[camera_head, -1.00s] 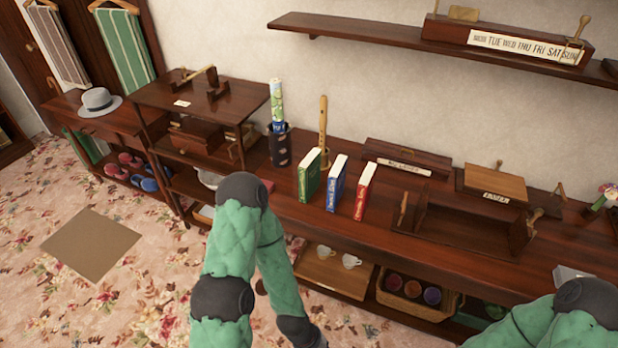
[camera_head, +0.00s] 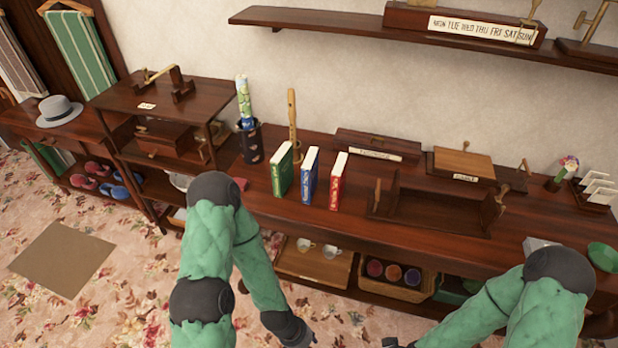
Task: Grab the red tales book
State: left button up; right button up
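A red book (camera_head: 338,182) stands upright on the dark wooden sideboard (camera_head: 330,224), to the right of a blue book (camera_head: 310,177) and a green book (camera_head: 282,171). The three books stand apart with small gaps between them. My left gripper (camera_head: 308,338) is only partly in view at the bottom edge, below and in front of the books, in front of the lower shelf. My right gripper (camera_head: 392,343) barely shows at the bottom edge. Neither gripper touches a book. Their fingers are too cut off to tell open from shut.
A wooden rack (camera_head: 432,210) stands right of the red book. A dark cup (camera_head: 250,142) and an upright flute (camera_head: 292,118) stand behind the books. A wall shelf (camera_head: 340,32) hangs above. A basket (camera_head: 392,278) sits on the lower shelf. The sideboard top before the books is clear.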

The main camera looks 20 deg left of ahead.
aim_at(338, 176)
jog(key=i+l+u, duration=0.2)
jog(key=u, duration=0.2)
jog(key=i+l+u, duration=0.25)
jog(key=u, duration=0.15)
jog(key=i, duration=0.05)
